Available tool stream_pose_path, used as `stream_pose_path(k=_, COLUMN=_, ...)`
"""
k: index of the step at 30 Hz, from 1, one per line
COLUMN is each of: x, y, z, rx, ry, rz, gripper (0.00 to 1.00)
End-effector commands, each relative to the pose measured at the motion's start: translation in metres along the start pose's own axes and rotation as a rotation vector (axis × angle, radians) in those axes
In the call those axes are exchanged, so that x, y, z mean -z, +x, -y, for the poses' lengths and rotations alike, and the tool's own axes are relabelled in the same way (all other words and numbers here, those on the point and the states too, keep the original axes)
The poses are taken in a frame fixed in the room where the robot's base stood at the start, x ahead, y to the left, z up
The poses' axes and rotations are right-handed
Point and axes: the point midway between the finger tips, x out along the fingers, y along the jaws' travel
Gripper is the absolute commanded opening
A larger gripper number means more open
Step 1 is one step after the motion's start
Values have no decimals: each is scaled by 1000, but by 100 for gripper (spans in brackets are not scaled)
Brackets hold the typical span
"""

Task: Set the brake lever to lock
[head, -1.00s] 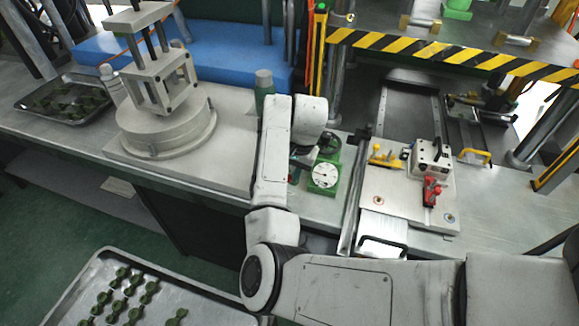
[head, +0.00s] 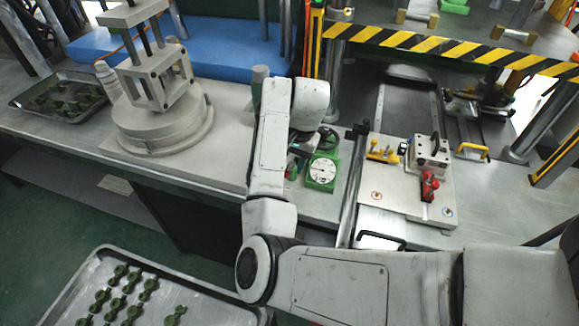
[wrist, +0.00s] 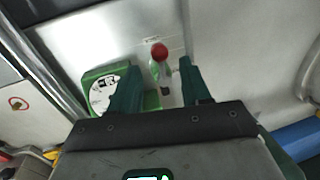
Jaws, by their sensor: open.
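A lever with a red knob (wrist: 159,52) stands on the light bench panel in the wrist view. It lies between and a little beyond the fingertips of my gripper (wrist: 160,68), which is open with dark green fingers and holds nothing. I see no contact between fingers and knob. A small label is beside the lever, too small to read, so I cannot tell its setting. The green-framed dial (wrist: 104,92) is left of the lever, partly behind the left finger. In the head view the dial (head: 321,172) shows beside my wrist, which hides most of the gripper and lever.
A fixture plate (head: 395,203) with yellow and red clamps lies right of the dial. A striped press frame (head: 420,45) stands behind it. A round grey stand (head: 165,125) is on the left. A tray (head: 185,292) of green parts is in front.

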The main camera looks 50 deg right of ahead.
Motion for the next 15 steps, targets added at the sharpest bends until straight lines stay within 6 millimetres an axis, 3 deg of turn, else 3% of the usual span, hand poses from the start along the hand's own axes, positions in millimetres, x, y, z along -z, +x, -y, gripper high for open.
stream_pose_path(k=9, x=1, y=-62, z=2, rx=5, ry=2, rz=-1, gripper=47)
stream_pose_path(k=15, x=0, y=-78, z=1, rx=2, ry=0, rz=0, gripper=47)
